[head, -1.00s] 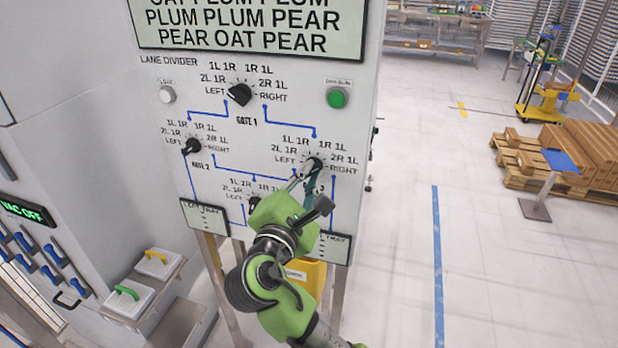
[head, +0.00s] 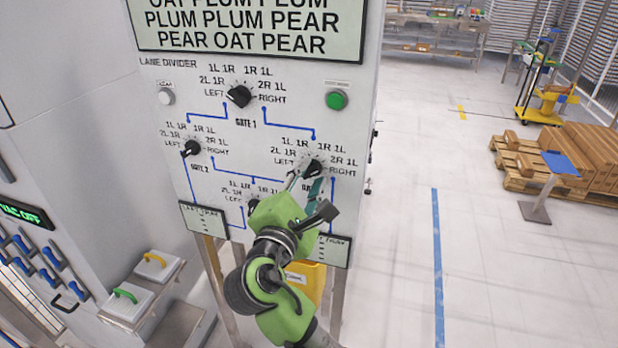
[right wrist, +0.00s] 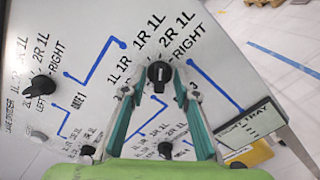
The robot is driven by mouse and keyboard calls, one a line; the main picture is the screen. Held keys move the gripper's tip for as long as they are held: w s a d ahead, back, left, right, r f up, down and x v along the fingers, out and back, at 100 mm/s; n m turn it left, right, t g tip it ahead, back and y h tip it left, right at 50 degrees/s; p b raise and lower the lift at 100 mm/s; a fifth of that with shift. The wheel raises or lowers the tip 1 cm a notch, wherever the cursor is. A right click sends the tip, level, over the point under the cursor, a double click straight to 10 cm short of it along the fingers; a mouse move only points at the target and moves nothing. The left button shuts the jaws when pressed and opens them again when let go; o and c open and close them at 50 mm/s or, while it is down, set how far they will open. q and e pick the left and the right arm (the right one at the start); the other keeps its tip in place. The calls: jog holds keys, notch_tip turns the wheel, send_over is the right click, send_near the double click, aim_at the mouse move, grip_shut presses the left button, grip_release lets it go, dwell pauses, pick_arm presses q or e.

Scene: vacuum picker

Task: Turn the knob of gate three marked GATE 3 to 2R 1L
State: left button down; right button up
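The gate three knob (head: 313,167) is a black dial knob at the right of the white lane divider panel (head: 225,70), ringed by labels from LEFT to RIGHT, including 2R 1L. In the right wrist view this knob (right wrist: 160,74) sits between my right gripper's fingertips, its grip bar roughly upright in the picture. I cannot tell which label it points at. My right gripper (head: 303,182) is open, one finger on each side of the knob, with small gaps showing. The gripper hides most of the gate name below the knob. My left gripper is not in view.
The gate 1 knob (head: 239,96), gate 2 knob (head: 191,148) and a lower knob partly behind my gripper share the panel. A white button (head: 166,97) and green button (head: 337,100) are above. A yellow bin (head: 310,280) stands below.

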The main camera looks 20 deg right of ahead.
jog(key=shift+s+a, duration=0.2)
jog(key=shift+s, duration=0.05)
jog(key=v, duration=0.7)
